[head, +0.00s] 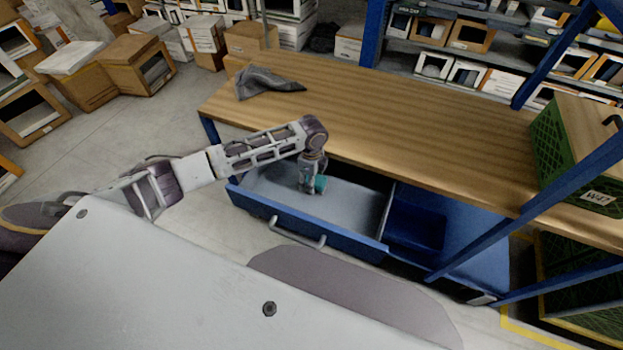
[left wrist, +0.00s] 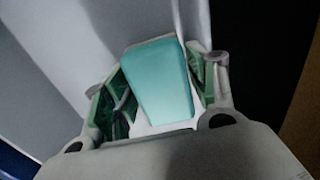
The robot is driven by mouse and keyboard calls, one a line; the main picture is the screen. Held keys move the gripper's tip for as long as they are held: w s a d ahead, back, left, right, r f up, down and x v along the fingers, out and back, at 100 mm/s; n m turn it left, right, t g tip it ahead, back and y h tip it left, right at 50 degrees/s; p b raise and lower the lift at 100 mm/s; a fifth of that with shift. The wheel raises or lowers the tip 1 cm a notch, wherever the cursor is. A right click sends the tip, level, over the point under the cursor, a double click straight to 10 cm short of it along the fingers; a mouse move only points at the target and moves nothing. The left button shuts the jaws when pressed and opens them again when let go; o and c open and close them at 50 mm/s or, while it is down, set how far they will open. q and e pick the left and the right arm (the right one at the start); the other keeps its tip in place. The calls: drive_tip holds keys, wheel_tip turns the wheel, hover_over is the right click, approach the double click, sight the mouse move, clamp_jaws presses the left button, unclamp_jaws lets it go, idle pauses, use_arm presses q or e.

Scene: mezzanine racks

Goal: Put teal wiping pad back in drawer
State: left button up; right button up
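The teal wiping pad (head: 321,184) is at my left gripper (head: 311,188), low inside the open drawer's outline in the head view. In the left wrist view the pad (left wrist: 160,82) lies between the two green-lined fingers (left wrist: 162,92), which meet its sides, so the gripper looks shut on it. The drawer (head: 345,205) is pulled out under the workbench, with a blue front, a bar handle and a pale grey inside that looks otherwise empty. I cannot tell whether the pad touches the drawer floor. My right gripper is not in view.
The wooden workbench top (head: 400,120) overhangs the drawer's back, with a grey cloth (head: 267,82) on it. A green crate (head: 575,150) stands at its right end. A blue bin (head: 415,232) sits right of the drawer. Blue posts cross the right side.

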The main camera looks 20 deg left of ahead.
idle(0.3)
use_arm(q)
wheel_tip(320, 180, up, 12)
drive_tip(key=shift+r, duration=0.15)
idle(0.6)
drive_tip(key=shift+a, duration=0.15)
idle(0.4)
